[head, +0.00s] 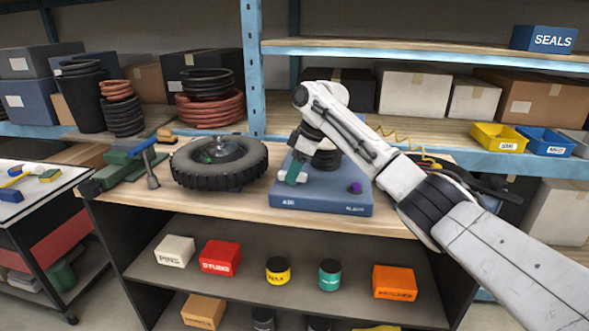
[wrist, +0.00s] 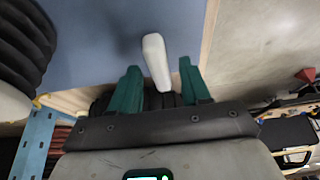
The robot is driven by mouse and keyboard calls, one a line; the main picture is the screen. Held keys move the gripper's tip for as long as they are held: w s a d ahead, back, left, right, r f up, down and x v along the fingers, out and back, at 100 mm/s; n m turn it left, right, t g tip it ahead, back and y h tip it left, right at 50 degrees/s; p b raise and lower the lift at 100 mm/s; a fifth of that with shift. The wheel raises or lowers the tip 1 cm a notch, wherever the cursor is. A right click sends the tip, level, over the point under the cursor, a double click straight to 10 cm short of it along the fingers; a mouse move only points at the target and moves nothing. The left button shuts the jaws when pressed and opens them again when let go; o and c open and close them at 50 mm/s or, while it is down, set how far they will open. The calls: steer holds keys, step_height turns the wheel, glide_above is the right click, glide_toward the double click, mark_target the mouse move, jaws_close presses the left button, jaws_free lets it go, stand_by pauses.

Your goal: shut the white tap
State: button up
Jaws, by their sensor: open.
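The white tap lever (wrist: 156,58) shows in the wrist view as a pale rounded bar against the blue panel (wrist: 90,40). My gripper (wrist: 159,70) is open, with one green finger on each side of the lever. In the head view my gripper (head: 294,170) points down over the left part of the blue box (head: 320,208) on the bench. White parts show beside the finger there, but the tap's full shape is hidden by my gripper and arm.
A black tyre (head: 190,172) lies left of the blue box. A purple knob (head: 355,187) is on the box's right side. A vice (head: 120,170) and hammer (head: 150,160) are farther left. A blue shelf post (head: 252,70) stands behind the bench.

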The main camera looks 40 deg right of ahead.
steer(key=shift+c, duration=0.5)
jaws_close()
